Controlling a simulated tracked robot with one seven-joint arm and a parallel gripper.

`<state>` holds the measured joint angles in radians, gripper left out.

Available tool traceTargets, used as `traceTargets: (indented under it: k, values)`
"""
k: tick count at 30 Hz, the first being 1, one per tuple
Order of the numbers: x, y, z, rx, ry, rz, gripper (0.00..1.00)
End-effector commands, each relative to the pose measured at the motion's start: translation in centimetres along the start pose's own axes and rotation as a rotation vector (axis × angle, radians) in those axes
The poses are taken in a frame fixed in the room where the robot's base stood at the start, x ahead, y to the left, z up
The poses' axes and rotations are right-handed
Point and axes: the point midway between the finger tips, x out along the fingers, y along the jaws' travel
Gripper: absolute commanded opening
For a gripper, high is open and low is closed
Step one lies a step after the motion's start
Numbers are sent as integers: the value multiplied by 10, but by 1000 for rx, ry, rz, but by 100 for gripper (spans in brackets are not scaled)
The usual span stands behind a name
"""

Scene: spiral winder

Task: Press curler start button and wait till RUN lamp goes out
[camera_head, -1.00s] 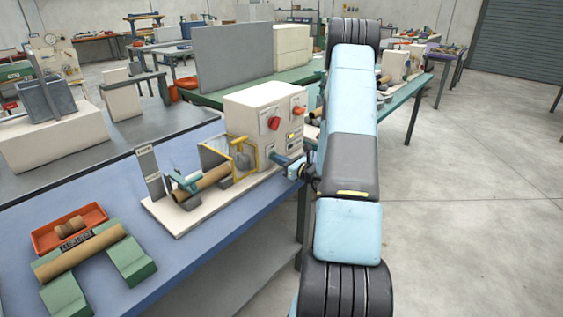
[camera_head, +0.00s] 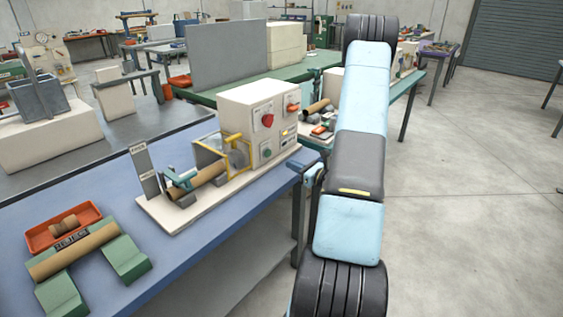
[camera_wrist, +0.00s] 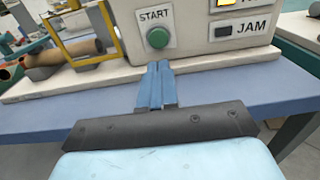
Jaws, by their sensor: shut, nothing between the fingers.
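The winder's cream control box (camera_head: 250,100) stands on a pale base board on the blue bench. Its green START button (camera_head: 267,152) is low on the front panel and also shows in the wrist view (camera_wrist: 158,37). My gripper (camera_wrist: 156,72) is shut and empty, its blue fingers pointing at the button with a visible gap. In the head view, my gripper (camera_head: 300,163) is right of the panel, partly hidden by my arm. A yellow lit lamp (camera_wrist: 230,3) is at the wrist view's top edge; its label is mostly cut off. The JAM lamp (camera_wrist: 223,31) below is dark.
A red knob (camera_head: 267,121) and an orange switch (camera_head: 293,107) are on the box. An orange tray (camera_head: 62,222) and green blocks (camera_head: 125,258) are front left. Floor at right is clear.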

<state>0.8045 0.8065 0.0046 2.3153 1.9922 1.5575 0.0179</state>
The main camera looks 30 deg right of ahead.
Motion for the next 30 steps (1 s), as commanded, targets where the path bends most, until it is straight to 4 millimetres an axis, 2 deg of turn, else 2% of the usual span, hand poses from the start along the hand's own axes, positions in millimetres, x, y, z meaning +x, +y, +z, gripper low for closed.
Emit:
traceTargets:
  k: [3, 9, 30]
  values:
    - [-19, 0, 0, 2, 1, -2, 0]
    - [-38, 0, 0, 1, 1, 1, 0]
    - [-42, 1, -1, 1, 1, 2, 0]
